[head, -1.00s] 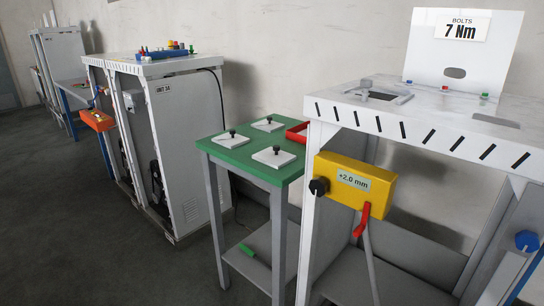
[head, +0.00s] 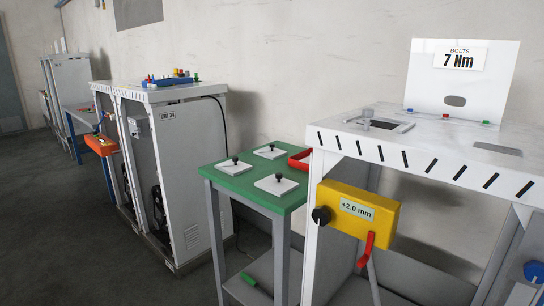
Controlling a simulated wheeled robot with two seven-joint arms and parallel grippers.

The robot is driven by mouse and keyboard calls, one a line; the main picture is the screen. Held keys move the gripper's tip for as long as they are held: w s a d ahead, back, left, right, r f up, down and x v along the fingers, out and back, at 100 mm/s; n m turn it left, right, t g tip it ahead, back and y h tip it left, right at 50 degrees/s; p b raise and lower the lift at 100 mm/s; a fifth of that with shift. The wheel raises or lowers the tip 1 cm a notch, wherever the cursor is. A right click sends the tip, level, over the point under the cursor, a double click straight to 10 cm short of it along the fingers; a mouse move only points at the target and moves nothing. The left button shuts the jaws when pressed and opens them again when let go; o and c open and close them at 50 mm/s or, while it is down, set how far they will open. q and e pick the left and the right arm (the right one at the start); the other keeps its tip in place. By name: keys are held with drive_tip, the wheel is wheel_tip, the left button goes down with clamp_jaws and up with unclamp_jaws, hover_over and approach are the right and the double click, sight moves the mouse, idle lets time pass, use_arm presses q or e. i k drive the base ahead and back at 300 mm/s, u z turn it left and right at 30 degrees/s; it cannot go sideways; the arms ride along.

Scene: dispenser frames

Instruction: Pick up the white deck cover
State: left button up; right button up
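Three flat white square plates with black knobs lie on a green-topped table in the middle of the head view. One is at the left (head: 233,167), one at the back (head: 270,152) and one at the front right (head: 277,184). They look alike, and I cannot tell which of them is the white deck cover. Neither of my grippers shows in the head view.
The green table (head: 232,183) also carries a red tray (head: 300,160). Right of it stands a white frame (head: 400,140) with a yellow box (head: 358,210) and a "7 Nm" sign (head: 461,60). White cabinets (head: 190,180) stand left. Dark floor is clear at front left.

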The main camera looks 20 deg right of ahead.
sight(279, 186)
drive_tip(key=u, duration=0.3)
drive_tip(key=k, duration=0.7)
drive_tip(key=u, duration=1.75)
drive_tip(key=i, duration=0.25)
drive_tip(key=z, duration=1)
drive_tip(key=i, duration=2.65)
drive_tip(key=z, duration=1.15)
drive_tip(key=i, duration=1.45)
drive_tip(key=z, duration=1.4)
